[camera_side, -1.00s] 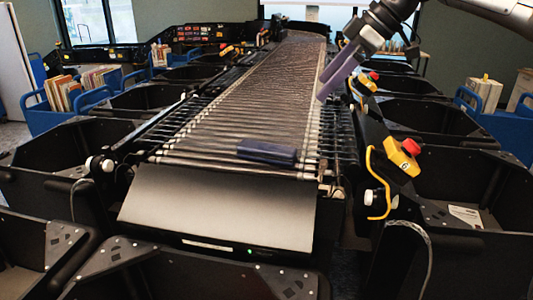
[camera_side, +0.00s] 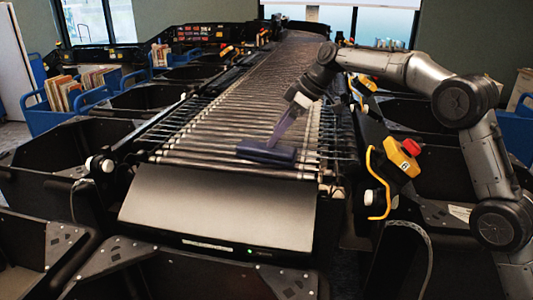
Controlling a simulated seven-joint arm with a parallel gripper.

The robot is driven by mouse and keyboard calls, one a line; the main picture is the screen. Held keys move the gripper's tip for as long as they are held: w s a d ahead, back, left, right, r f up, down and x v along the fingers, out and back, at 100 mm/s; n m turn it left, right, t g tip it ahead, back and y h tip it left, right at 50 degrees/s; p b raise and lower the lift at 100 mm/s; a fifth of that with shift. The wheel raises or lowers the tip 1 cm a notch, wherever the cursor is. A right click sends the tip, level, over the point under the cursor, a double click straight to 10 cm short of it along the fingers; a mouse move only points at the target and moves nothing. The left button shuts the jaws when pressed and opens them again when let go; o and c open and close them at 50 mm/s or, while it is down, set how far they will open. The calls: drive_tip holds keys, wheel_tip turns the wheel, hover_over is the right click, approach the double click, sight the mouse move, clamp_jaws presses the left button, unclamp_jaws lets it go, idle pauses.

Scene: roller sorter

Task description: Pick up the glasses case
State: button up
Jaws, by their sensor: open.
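The glasses case (camera_side: 262,153) is a dark blue, elongated box. It lies across the rollers near the front end of the roller conveyor, just behind the flat dark plate. My gripper (camera_side: 272,143) reaches down from the upper right, tilted, with its purple-grey fingers at the case's upper side. The fingers look open. They overlap the case's top edge in the picture, and I cannot tell whether they touch it or straddle it.
The roller conveyor (camera_side: 215,135) runs to the back, with a flat dark plate (camera_side: 215,205) at its front. Black bins (camera_side: 50,190) line both sides. A yellow box with a red button (camera_side: 403,157) stands at the right rail. Blue carts with books (camera_side: 60,95) stand at the left.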

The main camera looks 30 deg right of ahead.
sight(267, 148)
drive_tip(key=shift+x, duration=3.1)
drive_tip(key=shift+s+f, duration=0.1)
drive_tip(key=shift+s, duration=0.05)
drive_tip(key=c, duration=1.5)
